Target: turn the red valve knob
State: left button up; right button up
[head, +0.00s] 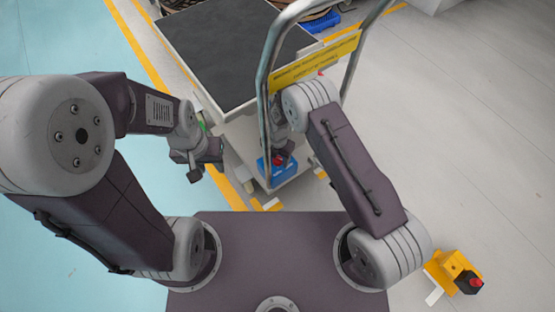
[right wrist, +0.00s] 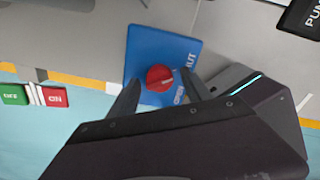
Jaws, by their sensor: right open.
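The red valve knob (right wrist: 160,78) sits on a blue plate (right wrist: 143,45) with white lettering, partly hidden by my gripper. In the head view the red knob (head: 278,160) shows small, by the blue plate (head: 263,170) low on the cart's end. My right gripper (right wrist: 161,84) is open, with one finger on each side of the knob in the picture; whether they touch it I cannot tell. It also shows in the head view (head: 285,150). My left gripper (head: 205,168) hangs left of the cart, away from the knob; its jaw opening is unclear.
The cart has a dark top (head: 225,50) and a metal handle (head: 267,75) with a yellow label. A green and red switch (right wrist: 36,96) and a black label (right wrist: 304,17) flank the blue plate. A yellow box (head: 452,268) stands at lower right. Floor at right is largely clear.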

grip_shut()
jog(key=shift+r, duration=0.1)
